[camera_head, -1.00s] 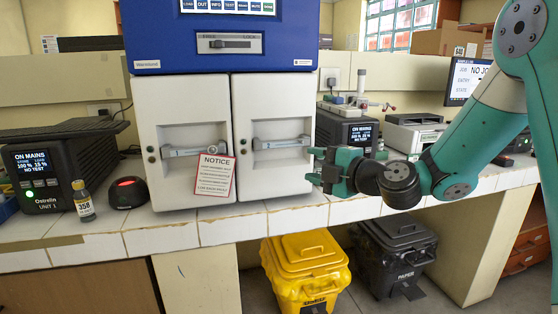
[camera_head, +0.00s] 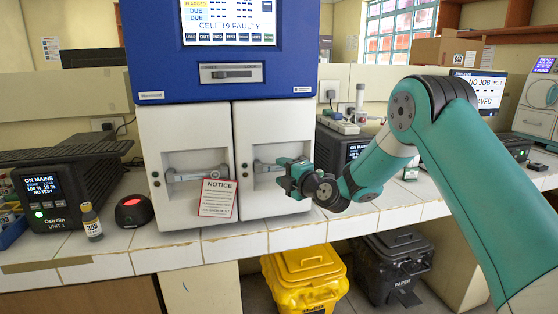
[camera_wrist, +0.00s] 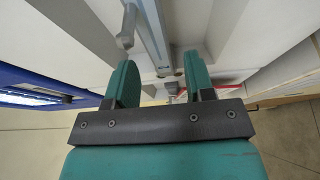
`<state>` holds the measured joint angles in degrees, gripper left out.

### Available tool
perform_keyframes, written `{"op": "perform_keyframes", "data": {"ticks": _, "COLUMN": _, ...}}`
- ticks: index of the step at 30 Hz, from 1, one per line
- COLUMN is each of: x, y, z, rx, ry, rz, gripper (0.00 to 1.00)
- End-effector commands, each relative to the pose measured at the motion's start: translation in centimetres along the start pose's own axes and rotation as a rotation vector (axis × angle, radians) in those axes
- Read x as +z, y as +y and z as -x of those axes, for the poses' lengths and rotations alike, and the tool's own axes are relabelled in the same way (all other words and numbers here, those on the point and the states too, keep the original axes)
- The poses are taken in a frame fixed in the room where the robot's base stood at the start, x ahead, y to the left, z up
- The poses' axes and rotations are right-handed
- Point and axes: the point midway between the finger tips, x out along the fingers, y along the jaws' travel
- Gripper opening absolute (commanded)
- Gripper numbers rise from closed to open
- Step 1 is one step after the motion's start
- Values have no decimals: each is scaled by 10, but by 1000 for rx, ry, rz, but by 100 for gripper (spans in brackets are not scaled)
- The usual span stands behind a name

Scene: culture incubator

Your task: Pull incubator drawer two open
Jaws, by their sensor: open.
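The incubator is a blue-topped cabinet (camera_head: 220,90) with two white drawer fronts below. The right drawer front (camera_head: 270,125) is closed, with a grey bar handle (camera_head: 264,167) in a recess. The left drawer front (camera_head: 180,135) is also closed, with a similar handle (camera_head: 195,174). My gripper (camera_head: 283,174) is open and empty at the right drawer, its fingers covering the right part of that handle. In the wrist view, a grey bar (camera_wrist: 150,35) runs down toward the gap between the open fingers (camera_wrist: 160,68). I cannot tell whether the fingers straddle it.
A white notice (camera_head: 217,198) hangs below the left handle. A dark scanner (camera_head: 133,211), a bottle (camera_head: 91,222) and a black power unit (camera_head: 55,195) stand left on the tiled bench. Yellow (camera_head: 305,285) and black (camera_head: 395,262) bins stand below.

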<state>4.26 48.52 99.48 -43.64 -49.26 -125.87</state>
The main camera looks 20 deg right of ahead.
Motion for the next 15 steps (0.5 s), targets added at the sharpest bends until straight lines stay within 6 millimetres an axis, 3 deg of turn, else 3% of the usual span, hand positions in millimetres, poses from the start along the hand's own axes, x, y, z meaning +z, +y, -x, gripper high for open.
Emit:
{"op": "perform_keyframes", "data": {"ticks": 6, "x": 0, "y": 0, "z": -19, "rx": 0, "ry": 0, "rz": 0, "gripper": 49}}
{"op": "perform_keyframes", "data": {"ticks": 15, "x": 0, "y": -1, "z": -20, "rx": -1, "ry": 0, "rz": -1, "gripper": 49}}
